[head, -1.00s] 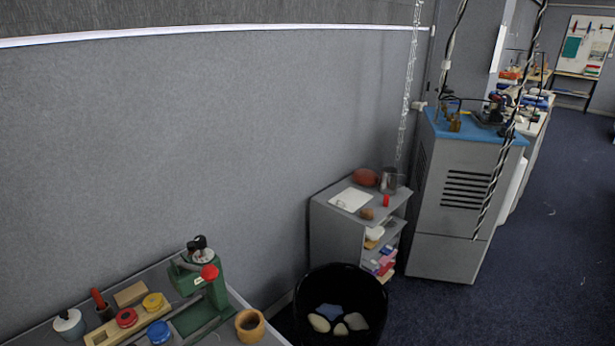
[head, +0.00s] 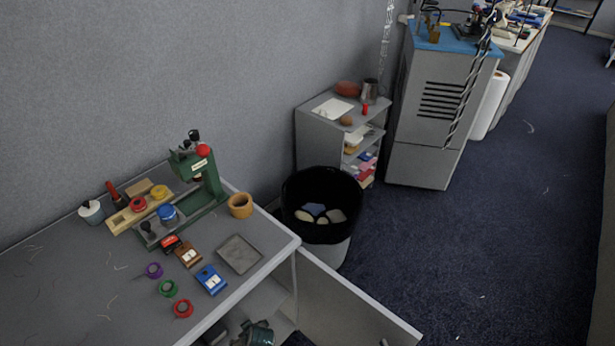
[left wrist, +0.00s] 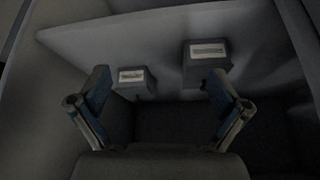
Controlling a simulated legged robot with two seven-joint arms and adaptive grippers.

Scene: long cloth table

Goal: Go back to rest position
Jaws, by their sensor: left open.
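My left gripper (left wrist: 163,110) shows in the left wrist view with its two fingers spread wide and nothing between them. Beyond the fingers are two small dark boxes with pale labels, the left box (left wrist: 132,80) and the right box (left wrist: 206,58), in a dim grey space. I cannot tell whether the fingers touch anything. Neither gripper shows clearly in the head view. My right gripper is not in view.
The grey table (head: 75,275) holds a green press (head: 205,170), a grey tray (head: 240,254), a wooden ring (head: 240,205) and several small coloured items. A black-lined bin (head: 320,232) and a shelf unit (head: 325,140) stand beyond it. The blue floor (head: 480,250) at right is clear.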

